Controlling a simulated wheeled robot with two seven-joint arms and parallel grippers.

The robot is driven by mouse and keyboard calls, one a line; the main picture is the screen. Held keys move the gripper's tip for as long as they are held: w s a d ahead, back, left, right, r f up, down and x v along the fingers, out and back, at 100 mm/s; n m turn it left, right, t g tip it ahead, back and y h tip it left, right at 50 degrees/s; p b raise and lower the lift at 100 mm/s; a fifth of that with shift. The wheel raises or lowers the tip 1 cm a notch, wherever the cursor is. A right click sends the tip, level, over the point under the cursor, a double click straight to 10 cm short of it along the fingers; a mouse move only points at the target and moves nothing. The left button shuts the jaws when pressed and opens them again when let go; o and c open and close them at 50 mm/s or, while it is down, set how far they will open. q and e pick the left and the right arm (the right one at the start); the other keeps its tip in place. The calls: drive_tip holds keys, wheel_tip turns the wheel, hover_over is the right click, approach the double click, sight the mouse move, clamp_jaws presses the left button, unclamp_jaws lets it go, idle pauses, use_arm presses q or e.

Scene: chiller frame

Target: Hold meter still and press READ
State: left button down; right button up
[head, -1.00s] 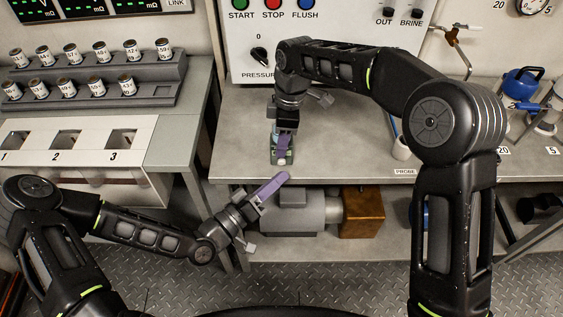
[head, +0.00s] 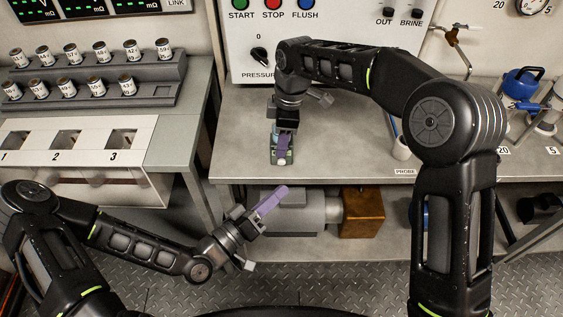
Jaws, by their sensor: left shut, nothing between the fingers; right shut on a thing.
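The meter (head: 281,158) is a small dark device near the front edge of the grey bench, mostly hidden under my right gripper. A pale round spot shows at its front end; I cannot read a READ label. My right gripper (head: 283,144) comes down from above and is shut on the meter. My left gripper (head: 285,190), with purple fingers, is shut and empty. It shows below and in front of the bench's front edge, apart from the meter.
The grey bench (head: 340,140) is clear around the meter. A white cylinder (head: 401,148) stands by the PROBE label to the right. A control panel (head: 330,40) stands behind. A can rack (head: 100,85) and numbered slots are at left. A grey motor (head: 300,212) sits on the lower shelf.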

drive_tip(key=o, duration=1)
drive_tip(key=shift+o, duration=0.2)
drive_tip(key=o, duration=0.6)
drive_tip(key=shift+r+p, duration=2.7)
drive_tip(key=shift+r, duration=0.8)
